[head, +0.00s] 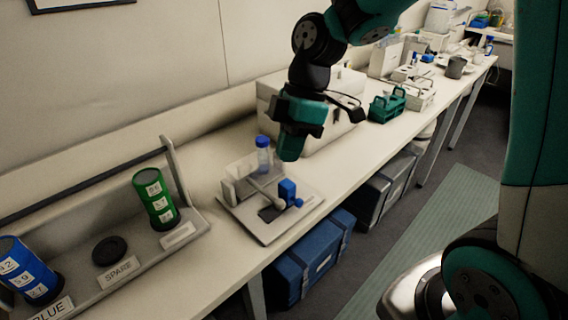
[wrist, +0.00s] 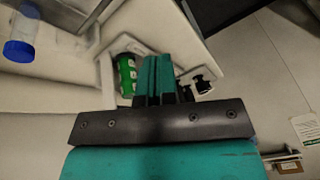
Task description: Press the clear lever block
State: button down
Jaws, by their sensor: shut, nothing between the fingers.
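The lever device sits on a grey base plate (head: 258,232) on the bench. A pale, clear-looking block (head: 238,183) stands at its back left. A grey rod with a rounded end (head: 279,203) slants across the plate beside a blue block (head: 287,189). My gripper (head: 290,156) hangs above the back right of the device, pointing down, apart from it. The fingers (wrist: 154,62) are shut and empty in the wrist view. The lever block cannot be made out clearly in the wrist view.
A blue-capped clear bottle (head: 263,154) stands right behind the device; its cap shows in the wrist view (wrist: 20,50). A grey rack at left holds a green canister (head: 156,199) and a blue canister (head: 27,270). A white box (head: 335,122) stands behind my gripper.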

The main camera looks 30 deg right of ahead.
jog(key=w+d+n+p, duration=0.3)
jog(key=w+d+n, duration=0.2)
jog(key=w+d, duration=0.1)
jog(key=shift+f+g, duration=0.35)
jog(key=shift+g, duration=0.05)
jog(key=shift+f, duration=0.1)
jog(key=p+x, duration=0.5)
jog(key=x, duration=0.8)
jog(key=shift+a+f, duration=0.25)
jog(key=shift+a, duration=0.2)
jog(key=shift+s, duration=0.1)
